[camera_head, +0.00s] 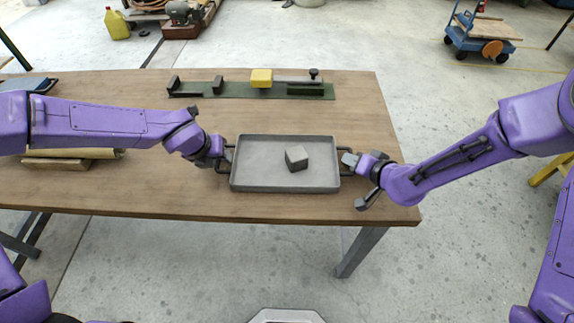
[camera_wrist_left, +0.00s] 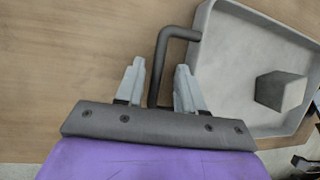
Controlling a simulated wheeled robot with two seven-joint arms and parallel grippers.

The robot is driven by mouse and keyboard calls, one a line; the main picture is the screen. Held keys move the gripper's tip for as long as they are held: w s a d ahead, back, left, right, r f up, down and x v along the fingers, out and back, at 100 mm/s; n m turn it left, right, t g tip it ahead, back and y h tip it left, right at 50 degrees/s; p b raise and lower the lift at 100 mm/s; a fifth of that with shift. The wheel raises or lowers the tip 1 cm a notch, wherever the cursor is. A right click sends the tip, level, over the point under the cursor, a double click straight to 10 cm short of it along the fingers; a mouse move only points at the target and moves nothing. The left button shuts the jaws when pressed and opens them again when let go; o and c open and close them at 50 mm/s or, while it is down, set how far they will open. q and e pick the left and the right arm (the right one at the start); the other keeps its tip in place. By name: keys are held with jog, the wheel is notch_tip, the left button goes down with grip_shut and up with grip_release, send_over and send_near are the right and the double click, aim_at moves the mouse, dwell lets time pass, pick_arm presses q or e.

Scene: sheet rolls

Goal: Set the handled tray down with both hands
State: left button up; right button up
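The grey handled tray (camera_head: 262,181) sits level over the front part of the wooden table (camera_head: 130,193) and appears to rest on it. A grey block (camera_head: 297,158) lies in the tray, right of its middle; the block also shows in the left wrist view (camera_wrist_left: 280,92). My left gripper (camera_head: 223,153) is at the tray's left handle. In the left wrist view the dark handle (camera_wrist_left: 161,62) runs between its parted fingers (camera_wrist_left: 160,82), with gaps on both sides. My right gripper (camera_head: 355,181) is at the right end, fingers spread wide beside the right handle.
A green board (camera_head: 210,90) with dark fittings and a yellow block (camera_head: 261,78) lies at the table's back. The table between tray and green board is clear.

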jog(key=shift+s+d+f, duration=0.1)
jog(key=shift+s+f, duration=0.4)
jog(key=shift+f, duration=0.2)
jog(key=shift+s+d+r, duration=0.2)
jog(key=shift+r, duration=0.15)
jog(key=v, duration=0.6)
jog(key=shift+w+d+r, duration=0.15)
jog(key=shift+w+r, duration=0.05)
jog(key=shift+r, duration=0.3)
jog(key=shift+s+r, duration=0.25)
jog(key=shift+r, duration=0.15)
pick_arm(q)
jog(key=v, duration=0.8)
